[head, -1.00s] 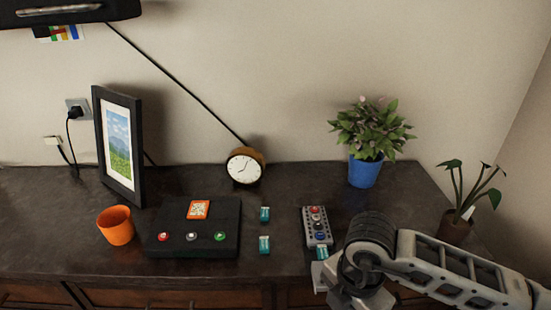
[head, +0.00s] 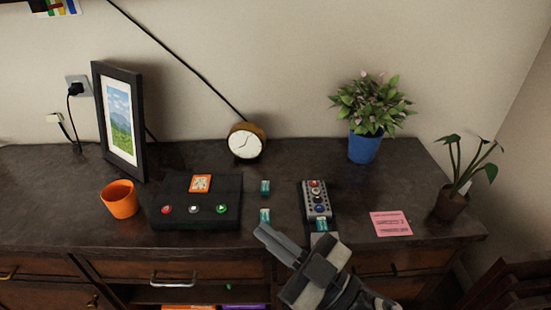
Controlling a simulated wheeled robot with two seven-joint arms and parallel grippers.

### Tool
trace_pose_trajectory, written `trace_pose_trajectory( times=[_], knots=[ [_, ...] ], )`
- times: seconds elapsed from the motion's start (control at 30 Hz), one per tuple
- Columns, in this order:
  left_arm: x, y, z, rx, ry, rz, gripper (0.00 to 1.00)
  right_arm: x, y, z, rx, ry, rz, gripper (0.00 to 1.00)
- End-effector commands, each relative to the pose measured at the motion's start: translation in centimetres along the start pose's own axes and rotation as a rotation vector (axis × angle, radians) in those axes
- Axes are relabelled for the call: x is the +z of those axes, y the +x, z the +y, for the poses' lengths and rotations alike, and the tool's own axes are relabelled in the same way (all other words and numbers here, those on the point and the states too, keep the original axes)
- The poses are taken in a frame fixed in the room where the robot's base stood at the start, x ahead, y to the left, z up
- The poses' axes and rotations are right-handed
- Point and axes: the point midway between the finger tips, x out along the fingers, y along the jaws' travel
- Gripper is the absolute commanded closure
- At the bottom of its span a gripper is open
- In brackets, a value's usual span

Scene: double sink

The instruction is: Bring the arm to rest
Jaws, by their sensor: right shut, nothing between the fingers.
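My right gripper (head: 264,235) shows at the lower middle of the head view, its fingers together and pointing up and left. It is shut with nothing held, and its tips show at the front edge of the desk (head: 60,215). The rest of my right arm runs down out of the picture. My left gripper is not in view.
A grey button box (head: 317,203) and small teal items (head: 265,216) lie just beyond the gripper. A black button panel (head: 228,216), orange cup (head: 120,199), clock (head: 245,146), picture frame (head: 122,130), blue-potted plant (head: 365,148), pink note (head: 391,224) and brown-potted plant (head: 452,204) stand or lie around.

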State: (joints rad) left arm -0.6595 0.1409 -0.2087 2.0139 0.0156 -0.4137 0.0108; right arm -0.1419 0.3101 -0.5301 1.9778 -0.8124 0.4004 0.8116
Motion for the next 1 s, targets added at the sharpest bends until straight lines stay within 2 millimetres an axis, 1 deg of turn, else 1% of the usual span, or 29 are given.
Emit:
trace_pose_trajectory(
  times=[0.03, 0.07, 0.1, 0.17, 0.2, 0.27, 0.3, 0.4, 0.43, 0.5, 0.6, 1.0],
  knots=[
    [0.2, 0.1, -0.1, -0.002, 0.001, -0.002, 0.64, 2.6, -2.1, 1.9, 0.168, 0.050, -0.103, 1.00],
    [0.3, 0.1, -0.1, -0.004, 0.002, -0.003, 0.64, 4.2, -3.6, 2.9, 0.252, 0.071, -0.172, 1.00],
    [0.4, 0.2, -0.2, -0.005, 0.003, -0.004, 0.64, 6.3, -5.7, 3.7, 0.347, 0.099, -0.267, 1.00],
    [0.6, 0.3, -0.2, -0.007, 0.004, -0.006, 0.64, 9.4, -9.1, 4.2, 0.456, 0.145, -0.415, 1.00],
    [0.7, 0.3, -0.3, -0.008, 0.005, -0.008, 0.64, 11.2, -11.4, 4.0, 0.509, 0.176, -0.512, 1.00],
    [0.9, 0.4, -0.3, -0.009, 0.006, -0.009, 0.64, 13.4, -14.7, 3.2, 0.564, 0.223, -0.646, 1.00],
    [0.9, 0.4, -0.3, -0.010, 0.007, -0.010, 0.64, 14.7, -16.7, 2.5, 0.586, 0.254, -0.726, 1.00],
    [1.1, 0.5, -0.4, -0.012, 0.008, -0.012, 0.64, 16.7, -20.6, 0.5, 0.611, 0.322, -0.884, 1.00],
    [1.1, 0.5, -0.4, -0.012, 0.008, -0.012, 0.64, 17.1, -21.5, -0.1, 0.612, 0.338, -0.918, 1.00],
    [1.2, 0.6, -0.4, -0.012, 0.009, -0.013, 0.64, 17.7, -23.0, -1.1, 0.612, 0.368, -0.979, 1.00],
    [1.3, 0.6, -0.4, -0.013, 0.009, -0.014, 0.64, 18.1, -24.1, -1.9, 0.608, 0.389, -1.022, 1.00],
    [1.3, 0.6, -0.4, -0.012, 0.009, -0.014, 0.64, 18.2, -24.2, -1.9, 0.606, 0.391, -1.027, 1.00]
  ],
)
